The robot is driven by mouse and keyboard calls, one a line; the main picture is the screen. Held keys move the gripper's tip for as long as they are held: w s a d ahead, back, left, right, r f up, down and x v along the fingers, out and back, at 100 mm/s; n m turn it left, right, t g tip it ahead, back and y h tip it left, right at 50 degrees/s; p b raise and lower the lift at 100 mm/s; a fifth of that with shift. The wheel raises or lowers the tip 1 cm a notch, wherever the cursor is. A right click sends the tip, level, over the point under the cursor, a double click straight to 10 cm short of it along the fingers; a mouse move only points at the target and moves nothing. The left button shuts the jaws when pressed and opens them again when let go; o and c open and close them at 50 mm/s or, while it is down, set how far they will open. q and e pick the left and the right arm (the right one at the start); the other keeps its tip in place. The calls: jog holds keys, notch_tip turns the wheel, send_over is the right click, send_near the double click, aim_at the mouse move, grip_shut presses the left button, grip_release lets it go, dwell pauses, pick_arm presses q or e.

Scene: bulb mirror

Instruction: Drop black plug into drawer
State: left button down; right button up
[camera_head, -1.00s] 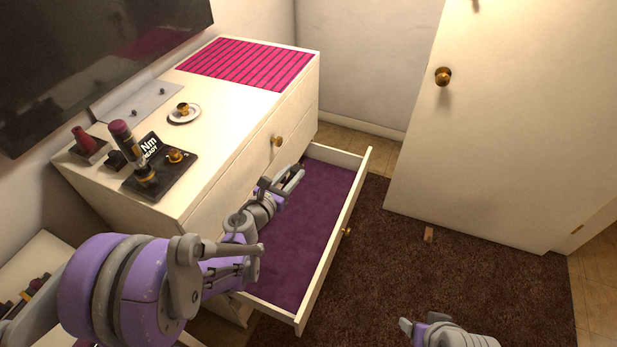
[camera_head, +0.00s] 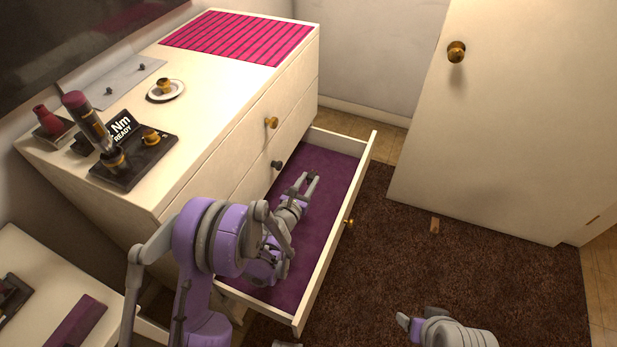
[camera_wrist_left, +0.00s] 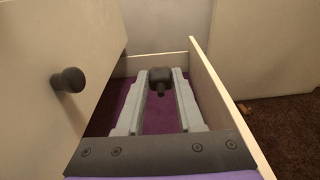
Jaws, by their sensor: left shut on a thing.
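The open drawer (camera_head: 358,182) is pulled out from the white dresser and has a purple floor. My left gripper (camera_head: 309,178) is over the inside of the drawer, between its front panel and the dresser. In the left wrist view my left gripper (camera_wrist_left: 160,88) is shut on the black plug (camera_wrist_left: 160,76), a small dark block with a short stub, held at the fingertips above the purple floor. I cannot make the plug out clearly in the head view. My right gripper (camera_head: 418,325) is low at the bottom edge, over the carpet, and its jaw opening is unclear.
A black knob (camera_head: 277,165) sticks out of the closed drawer above; it also shows in the left wrist view (camera_wrist_left: 68,80). A torque driver stand (camera_head: 135,160) and a saucer (camera_head: 166,90) are on the dresser top. Brown carpet (camera_head: 450,270) lies beyond the drawer front.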

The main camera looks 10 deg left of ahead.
pick_arm(q)
notch_tip(320, 180, down, 2)
jog(key=shift+b, duration=0.3)
jog(key=shift+c, duration=2.3)
grip_release()
jog(key=b+v, duration=0.1)
jog(key=v, duration=0.9)
jog(key=shift+s, duration=0.4)
jog(key=shift+a+r, duration=0.1)
jog(key=shift+a, duration=0.05)
